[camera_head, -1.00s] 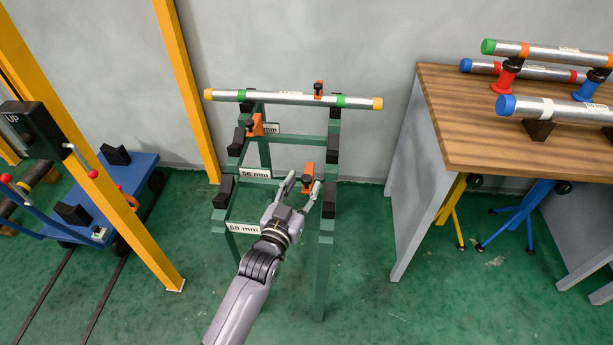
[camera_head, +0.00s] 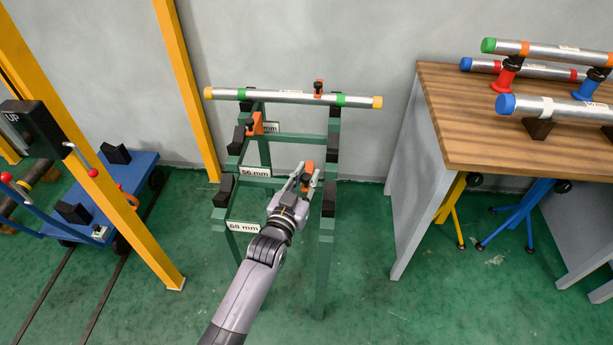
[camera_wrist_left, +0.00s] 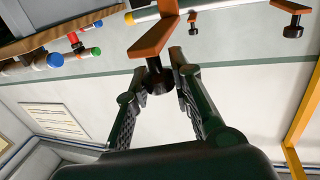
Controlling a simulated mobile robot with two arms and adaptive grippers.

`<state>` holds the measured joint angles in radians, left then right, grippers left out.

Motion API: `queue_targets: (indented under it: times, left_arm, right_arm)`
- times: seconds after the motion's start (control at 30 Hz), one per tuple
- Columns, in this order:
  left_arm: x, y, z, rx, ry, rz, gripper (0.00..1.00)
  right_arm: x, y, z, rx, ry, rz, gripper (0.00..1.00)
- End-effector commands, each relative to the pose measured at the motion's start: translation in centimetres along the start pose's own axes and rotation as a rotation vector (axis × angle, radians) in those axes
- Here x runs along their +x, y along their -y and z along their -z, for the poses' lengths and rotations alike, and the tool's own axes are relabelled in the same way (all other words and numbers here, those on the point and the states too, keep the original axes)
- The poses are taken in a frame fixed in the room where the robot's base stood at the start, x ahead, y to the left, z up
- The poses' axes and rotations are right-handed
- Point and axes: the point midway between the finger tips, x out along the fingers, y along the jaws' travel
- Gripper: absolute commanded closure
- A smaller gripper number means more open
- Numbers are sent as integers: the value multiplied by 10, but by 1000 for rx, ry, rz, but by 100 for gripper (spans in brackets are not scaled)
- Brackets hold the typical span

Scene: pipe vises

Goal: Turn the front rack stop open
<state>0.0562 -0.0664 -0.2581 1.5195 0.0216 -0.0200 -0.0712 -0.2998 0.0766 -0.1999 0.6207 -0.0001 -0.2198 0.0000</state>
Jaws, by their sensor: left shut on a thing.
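The front rack stop (camera_head: 309,168) is an orange plate with a black knob on the green rack (camera_head: 327,240), at its near right part. My left gripper (camera_head: 304,181) reaches it from the near side and is shut on the stop's black knob. The left wrist view shows the dark knob (camera_wrist_left: 158,82) between the two fingers, with the orange plate (camera_wrist_left: 153,38) beyond it. The fingers partly hide the stop in the head view. My right gripper is not in view.
Two more orange stops, a middle one (camera_head: 256,124) and a back one (camera_head: 318,87), sit on the rack. A pipe (camera_head: 285,97) lies across its back. A yellow post (camera_head: 125,215) and blue cart (camera_head: 130,175) stand left. A wooden table (camera_head: 440,105) with pipes stands right.

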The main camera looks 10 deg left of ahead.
Motion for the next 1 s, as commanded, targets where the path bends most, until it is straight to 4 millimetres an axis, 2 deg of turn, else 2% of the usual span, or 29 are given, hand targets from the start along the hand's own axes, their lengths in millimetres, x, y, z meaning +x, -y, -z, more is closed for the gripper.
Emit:
queue_targets:
  times: [0.23,0.77,1.0]
  left_arm:
    - [0,0,0,0,0,0,100]
    - [0,0,0,0,2,0,100]
    - [6,2,10,-11,44,0,100]
  right_arm:
    - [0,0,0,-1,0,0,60]
    - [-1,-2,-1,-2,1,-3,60]
    - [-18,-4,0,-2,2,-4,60]
